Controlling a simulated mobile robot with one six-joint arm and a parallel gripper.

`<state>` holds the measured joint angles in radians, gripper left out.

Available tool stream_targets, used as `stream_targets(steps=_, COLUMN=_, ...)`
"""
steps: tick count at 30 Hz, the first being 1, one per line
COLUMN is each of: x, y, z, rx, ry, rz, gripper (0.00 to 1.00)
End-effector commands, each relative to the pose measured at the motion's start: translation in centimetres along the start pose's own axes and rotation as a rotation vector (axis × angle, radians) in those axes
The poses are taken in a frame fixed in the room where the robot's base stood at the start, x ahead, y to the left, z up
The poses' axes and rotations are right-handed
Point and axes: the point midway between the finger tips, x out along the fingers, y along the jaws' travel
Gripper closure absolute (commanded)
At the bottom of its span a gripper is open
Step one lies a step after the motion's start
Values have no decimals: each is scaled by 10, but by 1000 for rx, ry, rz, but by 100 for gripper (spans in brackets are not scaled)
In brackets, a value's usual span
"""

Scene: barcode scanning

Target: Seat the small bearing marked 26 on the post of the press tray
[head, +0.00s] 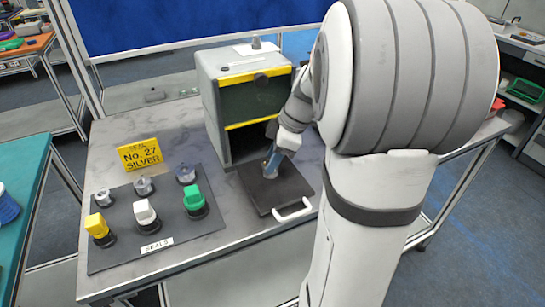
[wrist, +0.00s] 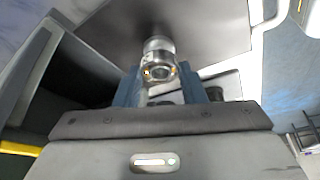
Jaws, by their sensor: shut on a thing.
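My gripper (head: 271,162) is low over the black press tray (head: 290,188), which lies in front of the press opening. In the wrist view, my gripper's blue fingers (wrist: 160,88) are shut on a small silvery metal piece (wrist: 158,68) with a round opening. Its number cannot be read, so I cannot tell whether it is the bearing marked 26. The post is not clearly visible, and I cannot tell whether the piece touches the tray or a post.
The grey press box (head: 215,105) with yellow stripes stands right behind the tray. The tray's white handle (head: 293,210) faces front. At left, a dark mat (head: 150,255) labelled SEALS holds several coloured and silver pieces. A yellow sign (head: 139,155) reads No. 27 SILVER.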

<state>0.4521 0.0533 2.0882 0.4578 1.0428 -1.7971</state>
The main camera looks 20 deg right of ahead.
Motion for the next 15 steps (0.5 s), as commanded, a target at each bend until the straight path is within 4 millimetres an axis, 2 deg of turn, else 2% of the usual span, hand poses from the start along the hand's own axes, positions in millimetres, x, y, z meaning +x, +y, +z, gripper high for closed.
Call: stream_targets(steps=15, x=5, y=0, z=2, rx=-1, ry=0, rz=0, gripper=87)
